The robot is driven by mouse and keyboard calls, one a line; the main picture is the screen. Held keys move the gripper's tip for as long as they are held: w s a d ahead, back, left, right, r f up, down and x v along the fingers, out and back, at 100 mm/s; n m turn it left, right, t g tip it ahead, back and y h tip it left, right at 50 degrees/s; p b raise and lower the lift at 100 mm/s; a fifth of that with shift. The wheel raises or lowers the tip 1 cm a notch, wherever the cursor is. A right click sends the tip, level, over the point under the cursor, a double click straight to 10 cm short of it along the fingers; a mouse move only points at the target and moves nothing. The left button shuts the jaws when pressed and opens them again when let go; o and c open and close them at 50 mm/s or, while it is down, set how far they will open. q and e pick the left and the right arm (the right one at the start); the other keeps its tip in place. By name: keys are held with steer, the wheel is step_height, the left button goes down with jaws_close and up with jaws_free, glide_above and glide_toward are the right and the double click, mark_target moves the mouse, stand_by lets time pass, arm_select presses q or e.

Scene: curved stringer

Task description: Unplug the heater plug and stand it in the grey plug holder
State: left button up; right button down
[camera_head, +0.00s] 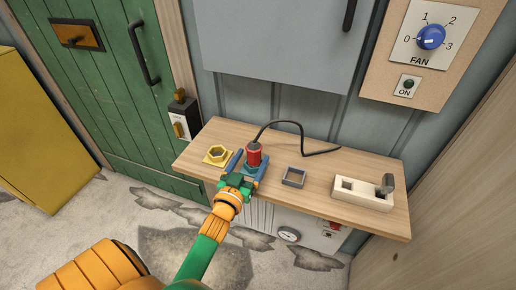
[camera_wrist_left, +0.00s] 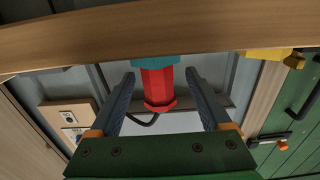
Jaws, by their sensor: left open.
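The red heater plug (camera_head: 254,154) stands upright on the wooden shelf with a black cord leaving its top. In the left wrist view the plug (camera_wrist_left: 158,88) sits in a teal socket (camera_wrist_left: 155,61). My left gripper (camera_head: 248,166) is open, its two blue fingers on either side of the plug. In the left wrist view the gripper (camera_wrist_left: 160,74) shows gaps between both fingers and the plug. The grey plug holder (camera_head: 294,169), a square open-topped cup, stands empty to the right of the plug. My right gripper is not in view.
A white block (camera_head: 362,199) with a grey lever sits at the right of the shelf (camera_head: 325,212). The cord (camera_head: 290,124) arches behind the plug toward the grey holder. A grey cabinet (camera_head: 280,45) hangs above.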

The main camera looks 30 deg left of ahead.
arm_select(q)
steer(key=x, duration=0.4)
steer(key=shift+w+d, duration=0.15)
steer(key=shift+w+f, duration=0.15)
steer(key=shift+w, duration=0.25)
steer(key=shift+s, duration=0.15)
steer(key=c, duration=0.3)
jaws_close()
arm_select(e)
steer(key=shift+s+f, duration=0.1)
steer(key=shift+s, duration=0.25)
